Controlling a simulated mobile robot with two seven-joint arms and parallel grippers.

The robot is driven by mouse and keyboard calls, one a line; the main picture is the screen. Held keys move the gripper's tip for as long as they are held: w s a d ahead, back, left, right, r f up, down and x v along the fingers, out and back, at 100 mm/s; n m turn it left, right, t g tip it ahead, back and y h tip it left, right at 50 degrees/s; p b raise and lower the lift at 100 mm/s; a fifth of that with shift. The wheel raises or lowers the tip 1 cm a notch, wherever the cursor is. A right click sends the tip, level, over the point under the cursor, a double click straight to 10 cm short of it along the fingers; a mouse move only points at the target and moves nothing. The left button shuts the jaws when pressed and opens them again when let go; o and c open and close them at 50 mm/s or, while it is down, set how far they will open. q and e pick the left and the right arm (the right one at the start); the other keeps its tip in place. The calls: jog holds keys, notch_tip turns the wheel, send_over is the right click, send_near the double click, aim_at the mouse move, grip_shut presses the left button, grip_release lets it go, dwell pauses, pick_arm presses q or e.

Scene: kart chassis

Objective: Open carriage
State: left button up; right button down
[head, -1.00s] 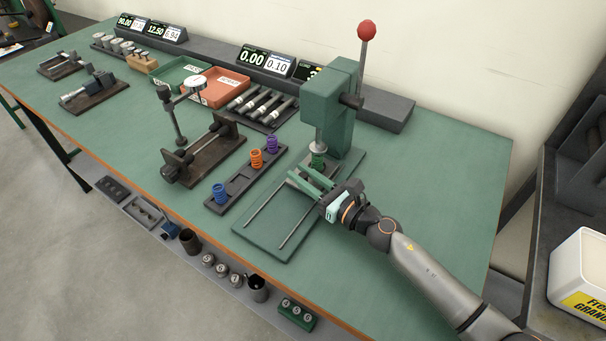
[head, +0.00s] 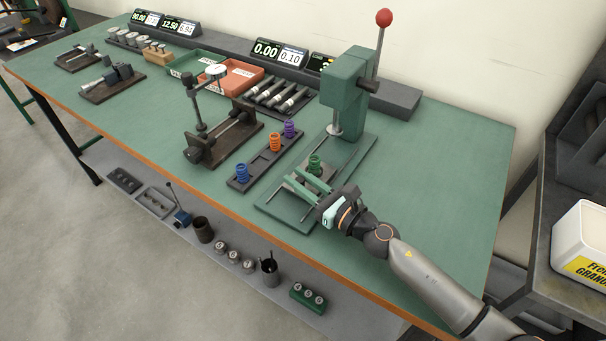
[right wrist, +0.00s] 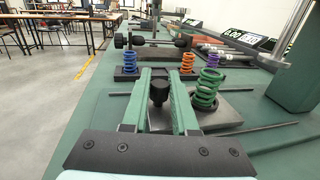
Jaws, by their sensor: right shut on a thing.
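The press (head: 345,95) stands at the back of its green base, with two thin rails running forward. The carriage, a grey plate (right wrist: 225,108), carries a green coil spring (head: 314,165), which also shows in the right wrist view (right wrist: 207,88). The spring stands upright in front of the press ram (head: 335,122), clear of it. My right gripper (head: 293,179) is low over the rails, its fingers shut on the carriage's dark knob (right wrist: 159,90). The fingers hide part of the plate in the head view. My left gripper is not in view.
A dark rack (head: 243,183) with blue, orange and purple springs lies just left of the press base. A gauge stand (head: 200,145) is beyond it. The green table top right of the press (head: 440,170) is clear. The red-knobbed press lever (head: 384,18) rises behind.

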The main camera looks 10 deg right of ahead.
jog(key=shift+s+a+r, duration=0.1)
jog(key=shift+s+a, duration=0.7)
jog(key=c, duration=0.7)
grip_release()
